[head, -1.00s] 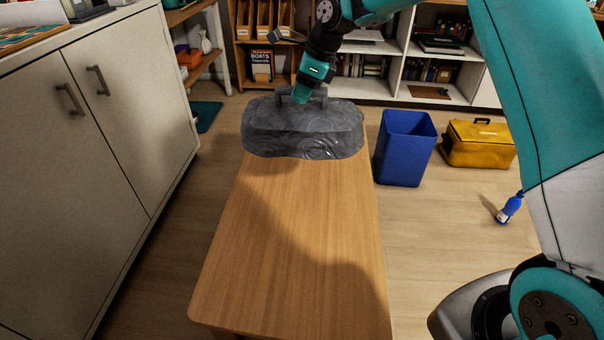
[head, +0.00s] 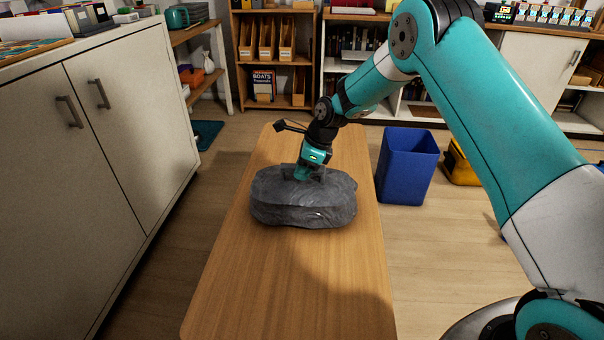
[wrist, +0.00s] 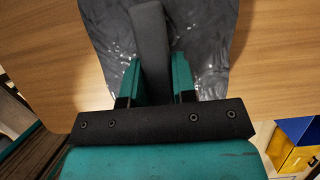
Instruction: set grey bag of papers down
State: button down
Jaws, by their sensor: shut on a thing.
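The grey bag of papers (head: 303,205) is a dark, glossy, lumpy bag over the middle of the wooden table (head: 250,290). My gripper (head: 308,172) is above the bag and shut on its handle. In the wrist view my gripper (wrist: 155,80) has a finger on each side of the dark handle strap (wrist: 150,40), with the glossy bag (wrist: 205,40) beneath it. The bag's underside is hidden, so I cannot tell whether it touches the table.
A blue bin (head: 405,165) stands on the floor at the table's right, with a yellow toolbox (head: 459,165) behind it. A white cabinet (head: 110,150) runs along the left. Shelves (head: 275,55) stand at the back. The table's near part is clear.

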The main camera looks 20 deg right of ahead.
jog(key=shift+f, duration=0.5)
jog(key=c, duration=0.9)
grip_release()
